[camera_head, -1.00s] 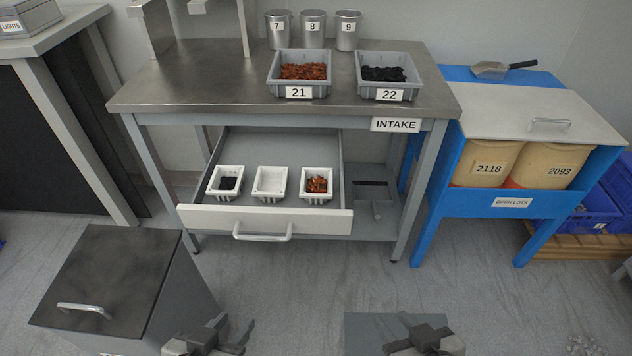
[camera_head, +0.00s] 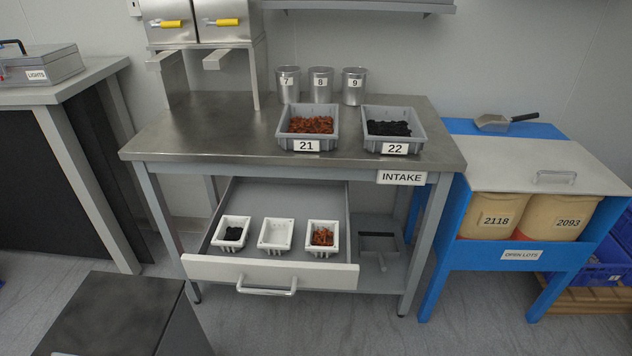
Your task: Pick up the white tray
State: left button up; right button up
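Three small white trays sit in a row in the open drawer (camera_head: 215,268) under the metal table. The left white tray (camera_head: 220,242) holds dark pieces. The middle white tray (camera_head: 276,235) looks empty. The right white tray (camera_head: 322,251) holds reddish-brown pieces. Neither of my grippers shows in the head view now.
On the table (camera_head: 210,130) stand grey bin 21 (camera_head: 306,145) with reddish pieces and grey bin 22 (camera_head: 395,148) with black pieces. Metal cups (camera_head: 320,86) stand behind. A dark-topped cabinet (camera_head: 105,315) is at front left; a blue stand (camera_head: 500,258) is at right.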

aim_at(322, 236)
jog(key=u, duration=3.65)
jog(key=k, duration=1.45)
jog(key=z, duration=1.55)
jog(key=i, duration=0.5)
jog(key=u, duration=0.05)
